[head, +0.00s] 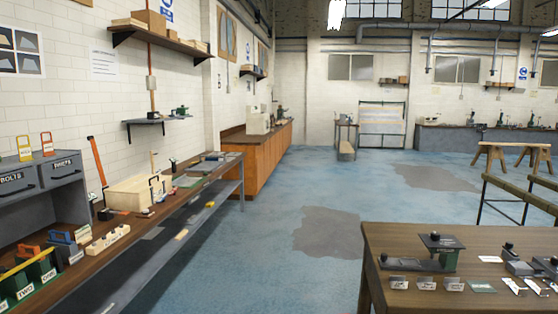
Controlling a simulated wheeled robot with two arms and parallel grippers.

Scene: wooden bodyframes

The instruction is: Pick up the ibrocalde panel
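I cannot tell which thing is the ibrocalde panel; no readable label here bears that name. Several small labelled plates stand or lie along the front of the wooden table at the lower right, among them a grey plate (398,282), another grey plate (427,283), a third grey plate (453,284) and a flat greenish plate (482,287). Their print is too small to read. A dark fixture with a raised plate (442,242) stands behind them. Neither of my grippers is in view.
The wooden table (374,240) fills the lower right. A long workbench (200,180) runs along the left wall, with a wooden box (130,194), labelled bins (40,270) and grey drawers (62,166). Sawhorses (492,158) stand at the right. The blue floor (270,220) between is clear.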

